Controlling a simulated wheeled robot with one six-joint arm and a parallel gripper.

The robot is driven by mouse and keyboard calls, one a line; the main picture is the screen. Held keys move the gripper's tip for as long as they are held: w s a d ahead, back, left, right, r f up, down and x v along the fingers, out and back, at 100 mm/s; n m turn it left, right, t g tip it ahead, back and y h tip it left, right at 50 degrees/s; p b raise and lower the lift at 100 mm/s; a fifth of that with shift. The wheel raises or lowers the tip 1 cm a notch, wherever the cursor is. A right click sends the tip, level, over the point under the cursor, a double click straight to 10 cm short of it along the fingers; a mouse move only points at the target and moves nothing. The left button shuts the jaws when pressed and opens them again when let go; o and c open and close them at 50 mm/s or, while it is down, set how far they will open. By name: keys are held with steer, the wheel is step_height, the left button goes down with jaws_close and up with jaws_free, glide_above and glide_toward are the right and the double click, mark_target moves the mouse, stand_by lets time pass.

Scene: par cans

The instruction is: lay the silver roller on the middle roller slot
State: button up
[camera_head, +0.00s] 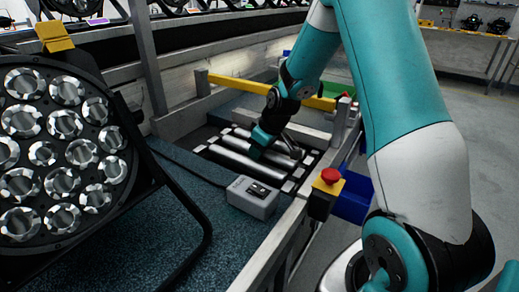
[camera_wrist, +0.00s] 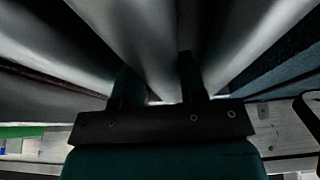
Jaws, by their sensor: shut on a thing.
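My gripper (camera_head: 258,153) points down into the roller frame, with its fingers among the silver rollers. In the wrist view the two fingers (camera_wrist: 160,88) stand on either side of a silver roller (camera_wrist: 145,35), and they are shut on it. Further silver rollers lie to its left (camera_wrist: 55,40) and right (camera_wrist: 250,40) there. In the head view a front silver roller (camera_head: 236,160) lies in the frame, nearest the grey box. My gripper and wrist hide part of the held roller and the middle slot. I cannot tell whether the held roller touches its slot.
A grey switch box (camera_head: 252,197) stands in front of the rollers. A red-topped yellow button (camera_head: 328,181) is at the right rail. A yellow bar (camera_head: 235,87) crosses behind. A large black par can (camera_head: 62,150) fills the left.

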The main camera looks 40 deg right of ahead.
stand_by(0.3)
steer(key=o, duration=1.2)
steer(key=p+v, duration=0.3)
steer(key=v, duration=1.4)
steer(key=shift+r, duration=0.3)
steer(key=shift+a, duration=0.1)
